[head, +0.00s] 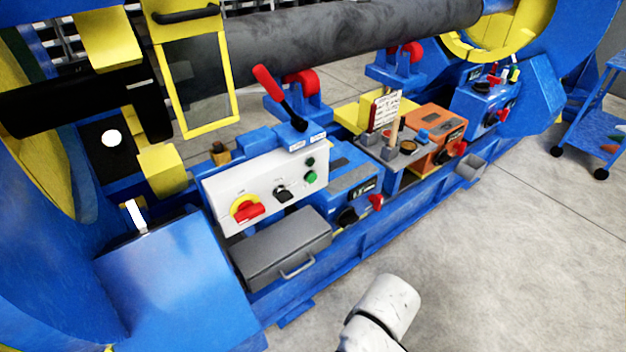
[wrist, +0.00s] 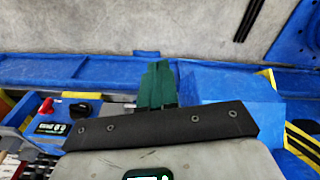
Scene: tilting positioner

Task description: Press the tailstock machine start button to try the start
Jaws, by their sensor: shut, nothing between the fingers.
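A white control panel (head: 265,185) on the near side of the positioner carries a green button (head: 311,177), a darker green round piece (head: 310,161) above it, a black selector (head: 283,193) and a red switch on a yellow disc (head: 247,208). Its labels are too small to read, so I cannot tell whether this is the tailstock start button. My gripper (wrist: 156,70) shows in the wrist view with its dark green fingers together and empty, over the blue frame. No start button is clear there. The head view shows only my white arm link, not the fingers.
A red-handled lever (head: 280,97) rises behind the panel. A grey box with a handle (head: 283,247) sits below it. Blue boxes with knobs (head: 352,190) and an orange box (head: 436,133) line the frame rightward. Grey floor (head: 500,260) is free in front. A blue cart (head: 592,115) stands right.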

